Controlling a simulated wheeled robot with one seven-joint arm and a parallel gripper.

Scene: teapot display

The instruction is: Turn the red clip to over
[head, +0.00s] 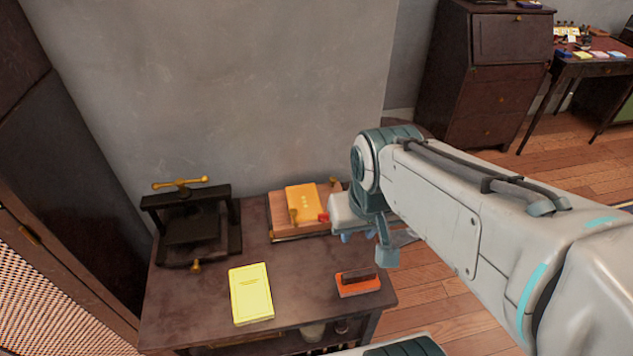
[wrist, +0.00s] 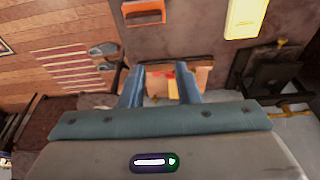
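The red clip (head: 323,217) is a small red piece at the right edge of an orange-yellow book on a wooden board (head: 300,235), beside the gripper in the head view. In the wrist view a small red patch (wrist: 160,74), probably the clip, shows between the fingers. My gripper (head: 357,238) hovers at the board's right side, partly hidden by my arm. In the wrist view my gripper (wrist: 158,69) has its two blue fingers apart, with nothing held between them. I cannot tell whether a finger touches the clip, nor which way the clip is turned.
A dark press (head: 190,225) with a yellow handle stands at the table's left. A pale yellow book (head: 250,293) and an orange block with a dark top (head: 358,286) lie toward the front. The dark table (head: 200,300) is clear between them. A wall (head: 230,90) rises behind.

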